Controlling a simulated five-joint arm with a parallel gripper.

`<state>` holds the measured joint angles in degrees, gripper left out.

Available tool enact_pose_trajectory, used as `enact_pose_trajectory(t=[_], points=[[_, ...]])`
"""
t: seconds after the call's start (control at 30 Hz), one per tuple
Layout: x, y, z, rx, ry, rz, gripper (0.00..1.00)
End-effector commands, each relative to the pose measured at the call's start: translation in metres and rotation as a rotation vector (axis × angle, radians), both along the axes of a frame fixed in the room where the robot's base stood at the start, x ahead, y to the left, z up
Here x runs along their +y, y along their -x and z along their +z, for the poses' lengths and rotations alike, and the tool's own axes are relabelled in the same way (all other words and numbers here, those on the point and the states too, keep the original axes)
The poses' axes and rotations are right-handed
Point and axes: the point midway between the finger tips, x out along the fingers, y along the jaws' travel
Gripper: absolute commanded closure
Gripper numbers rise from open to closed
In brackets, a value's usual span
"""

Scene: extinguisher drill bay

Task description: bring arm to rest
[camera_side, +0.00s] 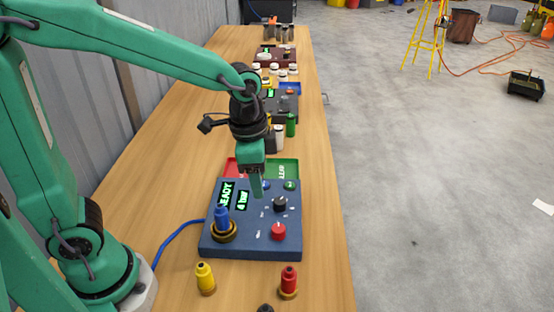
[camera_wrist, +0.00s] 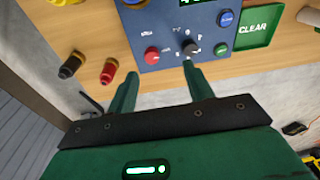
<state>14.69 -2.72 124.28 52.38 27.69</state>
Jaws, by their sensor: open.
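My gripper (camera_side: 257,190) hangs over the blue control panel (camera_side: 250,247) on the wooden bench, fingers pointing down. In the wrist view, its two fingers (camera_wrist: 160,72) are apart with nothing between them. The panel's displays read "READY" and "4 bar". A black knob (camera_side: 280,203) and a red knob (camera_side: 278,231) sit on its right side. A blue cylinder (camera_side: 222,217) stands in a brass ring on its left. The fingertips look near the black knob in the wrist view, but I cannot tell if they touch.
A yellow cylinder (camera_side: 205,277) and a red cylinder (camera_side: 289,279) stand in front of the panel; a black one (camera_wrist: 70,65) is beside them. A red tray (camera_side: 231,165) and green tray (camera_side: 285,167) lie behind. More bottles and boxes fill the far bench. The right bench strip is clear.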

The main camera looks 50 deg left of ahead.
Motion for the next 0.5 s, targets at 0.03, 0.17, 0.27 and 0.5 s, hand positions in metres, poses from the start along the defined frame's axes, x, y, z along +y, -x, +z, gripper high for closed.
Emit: enact_pose_trajectory(t=[0.03, 0.17, 0.27, 0.5], points=[[0.007, 0.005, 0.009, -0.025, 0.009, 0.041, 0.48], [0.022, 0.018, 0.025, -0.075, 0.032, 0.145, 0.48], [0.033, 0.028, 0.035, -0.114, 0.050, 0.222, 0.48], [0.056, 0.056, 0.056, -0.207, 0.097, 0.409, 0.48]])
